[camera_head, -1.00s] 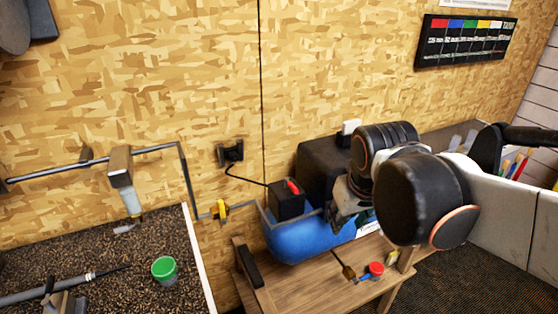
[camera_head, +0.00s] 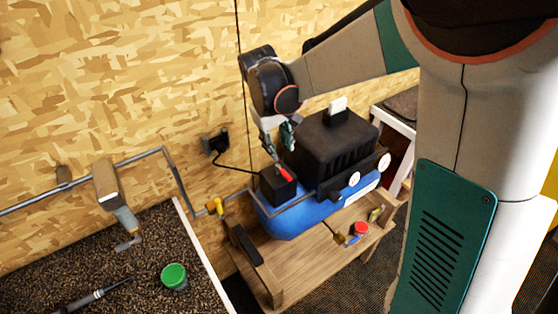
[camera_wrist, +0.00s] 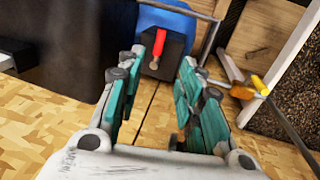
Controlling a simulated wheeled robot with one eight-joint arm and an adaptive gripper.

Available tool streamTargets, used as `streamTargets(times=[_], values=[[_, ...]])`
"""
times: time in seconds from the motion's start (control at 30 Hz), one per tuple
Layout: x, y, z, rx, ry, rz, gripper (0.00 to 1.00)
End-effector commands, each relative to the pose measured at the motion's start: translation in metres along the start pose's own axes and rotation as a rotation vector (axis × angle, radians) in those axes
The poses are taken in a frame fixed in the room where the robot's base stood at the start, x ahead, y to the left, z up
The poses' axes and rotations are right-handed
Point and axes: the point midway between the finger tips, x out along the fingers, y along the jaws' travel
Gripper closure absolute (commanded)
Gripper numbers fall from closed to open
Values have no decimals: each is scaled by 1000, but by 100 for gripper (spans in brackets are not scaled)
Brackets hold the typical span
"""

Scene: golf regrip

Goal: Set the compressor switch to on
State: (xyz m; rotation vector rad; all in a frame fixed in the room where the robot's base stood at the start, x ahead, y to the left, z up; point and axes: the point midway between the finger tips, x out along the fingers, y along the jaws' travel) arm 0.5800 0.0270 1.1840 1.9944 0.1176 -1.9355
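The compressor (camera_head: 330,160) has a blue tank and a black motor body, and stands on a low wooden bench. Its switch is a red lever (camera_head: 284,174) on a black box (camera_head: 276,186) at the tank's left end. In the wrist view the red lever (camera_wrist: 159,42) shows on the face of the black box (camera_wrist: 176,52), beyond my fingers. My gripper (camera_head: 276,150) is just above the box in the head view. In the wrist view my gripper (camera_wrist: 167,68) has its green fingers spread and empty, with the lever ahead of the gap and apparently untouched.
A wooden bench (camera_head: 310,252) carries the compressor, with a red-capped item (camera_head: 360,229) at its front. A pipe with a yellow valve (camera_head: 215,206) runs along the wall. A dark-topped workbench (camera_head: 130,268) at left holds a green-lidded pot (camera_head: 174,276).

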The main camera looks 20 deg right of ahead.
Motion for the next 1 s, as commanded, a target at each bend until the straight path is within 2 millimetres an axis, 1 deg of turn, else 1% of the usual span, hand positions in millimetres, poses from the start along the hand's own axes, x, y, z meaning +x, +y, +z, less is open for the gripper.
streamTargets(times=[0.03,0.4,0.6,0.7,0.8,1.0], values=[[9,0,0,1,0,0,66],[80,0,0,1,1,0,66],[111,0,0,2,1,0,66],[120,0,0,2,1,0,66],[125,0,0,1,1,0,66],[127,0,0,1,1,0,66]])
